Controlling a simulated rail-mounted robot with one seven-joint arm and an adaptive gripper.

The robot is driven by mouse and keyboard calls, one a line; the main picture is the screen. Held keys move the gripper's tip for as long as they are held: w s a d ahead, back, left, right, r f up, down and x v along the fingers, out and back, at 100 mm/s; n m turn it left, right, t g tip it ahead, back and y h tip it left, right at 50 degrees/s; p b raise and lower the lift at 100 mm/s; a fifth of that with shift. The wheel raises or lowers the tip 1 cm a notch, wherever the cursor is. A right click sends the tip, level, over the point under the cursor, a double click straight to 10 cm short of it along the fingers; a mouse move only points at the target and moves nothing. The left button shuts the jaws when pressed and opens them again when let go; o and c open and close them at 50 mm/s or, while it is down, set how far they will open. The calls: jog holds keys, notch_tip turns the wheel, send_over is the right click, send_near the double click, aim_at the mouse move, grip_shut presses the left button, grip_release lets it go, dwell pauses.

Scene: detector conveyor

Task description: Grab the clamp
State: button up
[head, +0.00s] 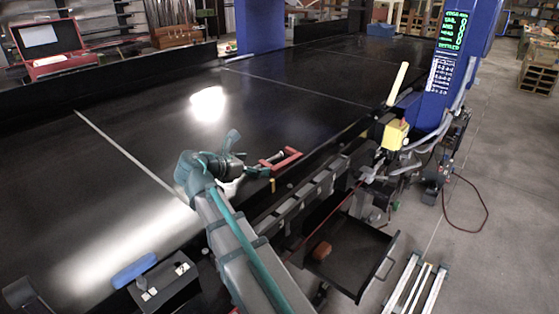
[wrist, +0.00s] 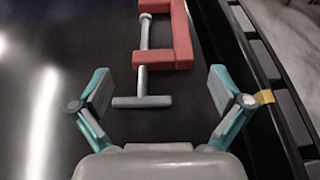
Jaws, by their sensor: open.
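The clamp (head: 281,159) has a red C-shaped frame and a grey screw with a T-bar handle. It lies on the black conveyor belt near the belt's right edge. In the wrist view the clamp (wrist: 180,45) is ahead of my gripper, with its T-bar handle nearest to me. My gripper (wrist: 160,85) is open, one teal finger on each side of the handle's line. The fingers look apart from the clamp. In the head view my gripper (head: 240,158) is just left of the clamp, low over the belt, and my arm partly hides this area.
The conveyor belt (head: 130,120) is mostly clear. A rail (wrist: 265,90) runs along its right edge. An open drawer (head: 350,255) with an orange-brown object sits below it. A blue pillar with a display (head: 440,70) and a yellow block (head: 394,135) stand to the right. A blue object (head: 134,270) lies lower left.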

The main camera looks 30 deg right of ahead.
aim_at(269, 164)
jog(key=shift+p+x, duration=1.5)
jog(key=shift+x, duration=1.3)
jog(key=shift+d+f, duration=0.2)
jog(key=shift+d, duration=0.2)
jog(key=c, duration=1.5)
jog(key=shift+r, duration=0.3)
